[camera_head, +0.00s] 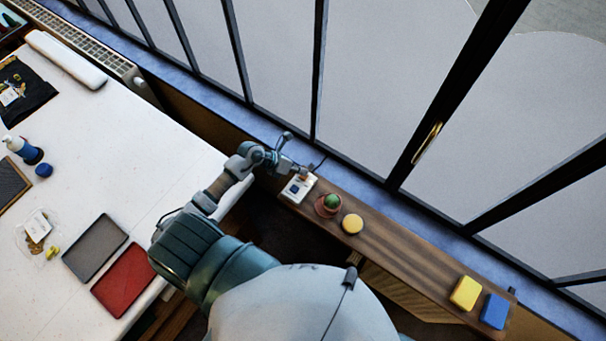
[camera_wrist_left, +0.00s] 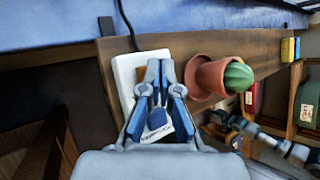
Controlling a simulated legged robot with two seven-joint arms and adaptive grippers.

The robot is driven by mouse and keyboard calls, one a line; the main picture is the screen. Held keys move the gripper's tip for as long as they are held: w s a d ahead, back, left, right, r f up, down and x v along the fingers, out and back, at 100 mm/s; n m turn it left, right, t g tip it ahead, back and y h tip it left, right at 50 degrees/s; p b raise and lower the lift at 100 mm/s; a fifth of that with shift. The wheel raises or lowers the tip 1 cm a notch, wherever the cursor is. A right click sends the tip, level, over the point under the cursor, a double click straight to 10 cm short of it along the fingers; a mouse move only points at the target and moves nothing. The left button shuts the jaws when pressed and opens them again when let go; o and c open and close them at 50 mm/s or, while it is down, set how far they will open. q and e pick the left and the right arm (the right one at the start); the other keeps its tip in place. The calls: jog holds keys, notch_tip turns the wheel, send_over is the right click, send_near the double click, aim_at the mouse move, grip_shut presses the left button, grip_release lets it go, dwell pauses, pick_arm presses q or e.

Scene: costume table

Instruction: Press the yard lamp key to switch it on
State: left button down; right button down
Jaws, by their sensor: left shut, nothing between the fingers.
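A white switch panel (camera_head: 298,188) lies at the left end of a wooden shelf, with a blue key (camera_head: 294,189) and an orange key partly behind my fingers. The panel also shows in the left wrist view (camera_wrist_left: 125,66), with the blue key (camera_wrist_left: 157,118) above a label too small to read. I cannot tell which key is the yard lamp's. My left gripper (camera_wrist_left: 160,67) is shut and empty, its tips over the orange key's end of the panel; contact is unclear. In the head view the left gripper (camera_head: 301,172) is small. Blue-grey parts, apparently my right arm (camera_wrist_left: 275,142), show in the wrist view.
Right of the panel stand a cactus in a terracotta pot (camera_head: 328,206), a round yellow item (camera_head: 352,223), and yellow (camera_head: 466,292) and blue (camera_head: 494,311) blocks. A window (camera_head: 400,90) runs behind the shelf. A white table (camera_head: 130,150) is at left.

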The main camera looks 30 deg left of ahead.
aim_at(301, 176)
pick_arm(q)
jog(key=shift+d+r, duration=0.1)
jog(key=shift+r, duration=0.05)
jog(key=shift+r+p, duration=0.3)
notch_tip(301, 176, up, 5)
jog(key=p, duration=0.4)
jog(key=shift+r+p, duration=0.2)
jog(key=shift+p, duration=0.2)
jog(key=shift+f, duration=0.1)
